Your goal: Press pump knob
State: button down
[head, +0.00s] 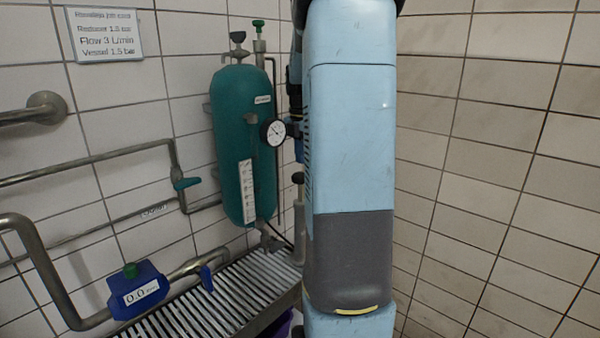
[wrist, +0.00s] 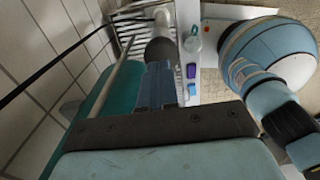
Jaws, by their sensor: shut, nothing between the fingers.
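The pump knob (head: 298,178) is a small black ball on top of a grey upright cylinder (head: 299,218), right of the green tank and partly hidden by my arm. In the wrist view a dark rounded knob (wrist: 160,50) shows just past my fingertips. My gripper (wrist: 158,68) is shut, with blue fingers side by side and nothing held. It points down at the knob. In the head view the fingers (head: 299,153) show just above the knob, mostly behind my arm. I cannot tell whether they touch it.
A green tank (head: 243,150) with a round gauge (head: 274,132) stands close left of the gripper. A slatted grate (head: 215,305) lies below. A blue meter (head: 138,290) reading 0.0 sits on a pipe at left. Tiled walls close off the corner.

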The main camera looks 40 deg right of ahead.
jog(key=shift+r, duration=2.45)
notch_tip(320, 180, up, 6)
send_over(297, 178)
jog(key=w+d, duration=0.2)
jog(key=shift+s+d+f, duration=0.1)
jog(key=shift+s+d, duration=0.05)
jog(key=shift+d, duration=0.05)
jog(key=shift+f, duration=0.1)
notch_tip(297, 178, down, 14)
jog(key=shift+r, duration=0.1)
